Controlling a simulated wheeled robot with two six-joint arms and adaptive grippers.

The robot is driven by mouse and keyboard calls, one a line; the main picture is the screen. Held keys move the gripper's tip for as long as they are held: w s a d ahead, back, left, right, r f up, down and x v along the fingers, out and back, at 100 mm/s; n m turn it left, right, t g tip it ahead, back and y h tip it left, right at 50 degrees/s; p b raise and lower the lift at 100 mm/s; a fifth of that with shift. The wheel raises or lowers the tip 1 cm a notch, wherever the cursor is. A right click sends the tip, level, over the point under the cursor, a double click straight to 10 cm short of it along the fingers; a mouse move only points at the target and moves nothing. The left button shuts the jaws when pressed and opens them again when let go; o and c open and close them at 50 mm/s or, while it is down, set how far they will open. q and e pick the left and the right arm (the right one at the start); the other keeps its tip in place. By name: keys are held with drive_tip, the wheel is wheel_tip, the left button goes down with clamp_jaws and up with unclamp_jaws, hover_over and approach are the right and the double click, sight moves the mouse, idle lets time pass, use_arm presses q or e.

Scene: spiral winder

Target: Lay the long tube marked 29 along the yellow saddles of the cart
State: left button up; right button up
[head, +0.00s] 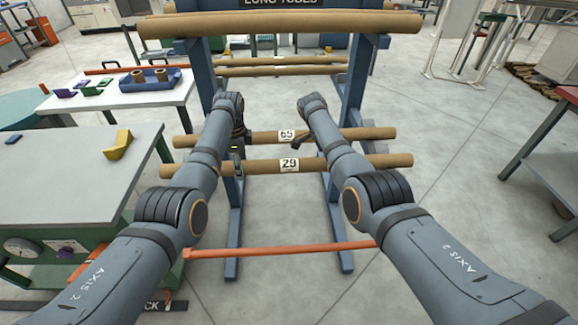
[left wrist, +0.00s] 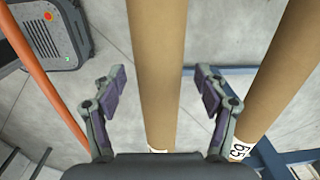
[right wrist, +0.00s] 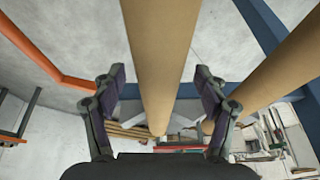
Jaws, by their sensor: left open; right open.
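The long brown tube marked 29 (head: 330,163) lies level across the lower front of the blue rack. In the left wrist view the same tube (left wrist: 160,60) passes between the spread fingers of my left gripper (left wrist: 162,85). In the right wrist view the tube (right wrist: 158,60) passes between the spread fingers of my right gripper (right wrist: 160,85). Both grippers are open, with gaps beside the tube. In the head view the left gripper (head: 238,152) is left of the label; the right is mostly hidden by its arm. A yellow V-shaped saddle (head: 118,146) shows on a grey-topped green unit at left.
A tube marked 65 (head: 365,133) lies just behind tube 29. More tubes (head: 280,22) rest higher on the blue rack (head: 357,85). An orange bar (head: 280,250) crosses low in front. A white table (head: 115,98) with a blue tray (head: 150,85) stands at left.

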use_arm(q)
drive_tip(key=shift+s, duration=0.1)
use_arm(e)
drive_tip(key=shift+s, duration=0.1)
use_arm(q)
drive_tip(key=c, duration=1.5)
use_arm(e)
drive_tip(key=c, duration=1.5)
use_arm(q)
drive_tip(key=shift+o, duration=0.2)
use_arm(e)
drive_tip(key=shift+o, duration=0.2)
